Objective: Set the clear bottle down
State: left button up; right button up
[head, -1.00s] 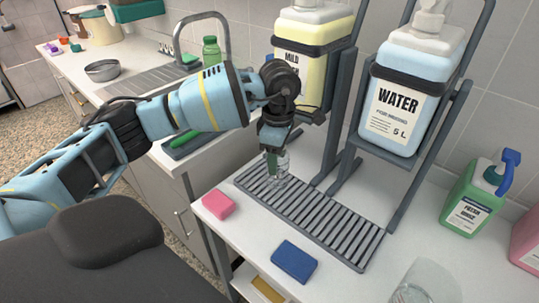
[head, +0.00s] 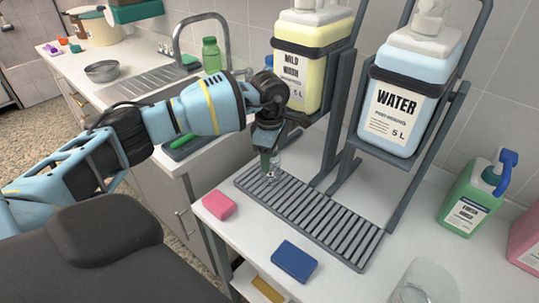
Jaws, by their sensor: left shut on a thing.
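In the head view my left gripper (head: 268,160) points down over the far left end of the grey slatted drip tray (head: 345,226). It is shut on the small clear bottle (head: 274,166), which looks upright. The fingers hide part of the bottle. I cannot tell whether its base touches the slats. My right gripper does not show.
The yellow Mild Wash jug (head: 305,65) and the blue Water jug (head: 395,110) hang in dark frames behind the tray. A pink sponge (head: 219,205) and a blue sponge (head: 294,261) lie in front. A clear container (head: 424,284) and green bottle (head: 468,200) stand right.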

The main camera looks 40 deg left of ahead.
pick_arm(q)
jog(key=shift+f, duration=0.15)
jog(key=o, duration=1)
jog(key=shift+c, duration=0.2)
notch_tip(320, 180, up, 12)
jog(key=shift+r, duration=0.15)
